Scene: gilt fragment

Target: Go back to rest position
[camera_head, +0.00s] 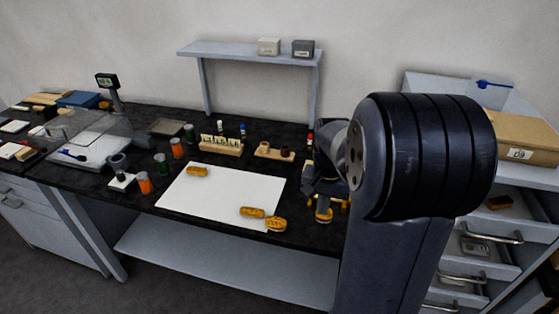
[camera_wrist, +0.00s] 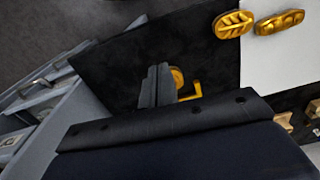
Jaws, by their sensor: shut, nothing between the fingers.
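My gripper (camera_head: 323,196) points down over the right part of the black worktop, partly hidden behind my own arm. In the wrist view its two dark fingers (camera_wrist: 156,84) are together with nothing between them. A round gilt piece (camera_wrist: 178,76) and an angular gilt piece (camera_wrist: 192,93) show just beside the fingers; whether the fingers touch them cannot be told. In the head view a gilt piece (camera_head: 323,216) lies below the gripper. An oval gilt fragment (camera_head: 276,224) and a longer one (camera_head: 252,212) lie at the white sheet's near right corner.
The white sheet (camera_head: 220,195) also bears a gilt fragment (camera_head: 197,171) at its far left. A drawer cabinet (camera_head: 480,262) with open drawers is at right. A raised shelf (camera_head: 245,49) stands behind.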

